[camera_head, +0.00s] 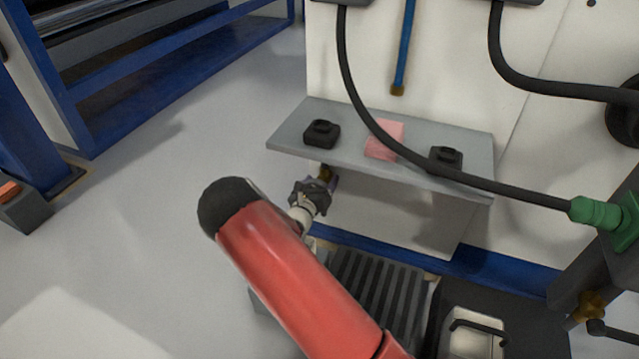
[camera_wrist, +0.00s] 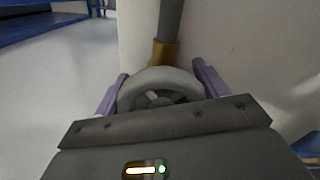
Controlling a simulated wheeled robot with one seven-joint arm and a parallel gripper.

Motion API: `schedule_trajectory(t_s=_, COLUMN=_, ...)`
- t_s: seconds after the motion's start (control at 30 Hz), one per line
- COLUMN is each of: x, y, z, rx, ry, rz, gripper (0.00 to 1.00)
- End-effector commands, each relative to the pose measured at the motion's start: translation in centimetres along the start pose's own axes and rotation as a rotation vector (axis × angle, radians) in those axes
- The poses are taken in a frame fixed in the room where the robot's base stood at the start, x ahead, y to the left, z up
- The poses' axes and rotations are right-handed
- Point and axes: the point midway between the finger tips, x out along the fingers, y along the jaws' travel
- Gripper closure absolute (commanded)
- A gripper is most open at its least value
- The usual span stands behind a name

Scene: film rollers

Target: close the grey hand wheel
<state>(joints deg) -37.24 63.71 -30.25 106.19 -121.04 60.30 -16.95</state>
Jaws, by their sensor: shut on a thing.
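The grey hand wheel (camera_wrist: 160,83) shows in the wrist view, a round rim with dark spokes, directly in front of my gripper. A brass fitting (camera_wrist: 164,53) and a grey pipe (camera_wrist: 170,18) rise behind it. My gripper (camera_wrist: 160,88) has its purple fingers on the left and right sides of the wheel's rim, shut on it. The lower part of the wheel is hidden by the gripper body. In the head view my gripper (camera_head: 328,186) is under the left front edge of the grey shelf, and the wheel is mostly hidden there.
The grey shelf (camera_head: 300,145) above my gripper carries two black blocks (camera_head: 321,134) and a pink pad (camera_head: 384,139). A black hose (camera_head: 352,85) crosses in front of it to a green fitting (camera_head: 596,212). A ribbed grey box (camera_head: 372,285) stands below. Open floor lies left.

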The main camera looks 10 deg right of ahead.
Motion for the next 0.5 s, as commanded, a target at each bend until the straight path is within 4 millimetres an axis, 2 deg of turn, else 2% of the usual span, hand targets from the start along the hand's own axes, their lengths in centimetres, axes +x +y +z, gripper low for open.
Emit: schedule_trajectory(t_s=0.5, x=-0.02, y=-0.25, z=-0.29, rx=0.46, ry=0.0, rz=0.001, gripper=0.5)
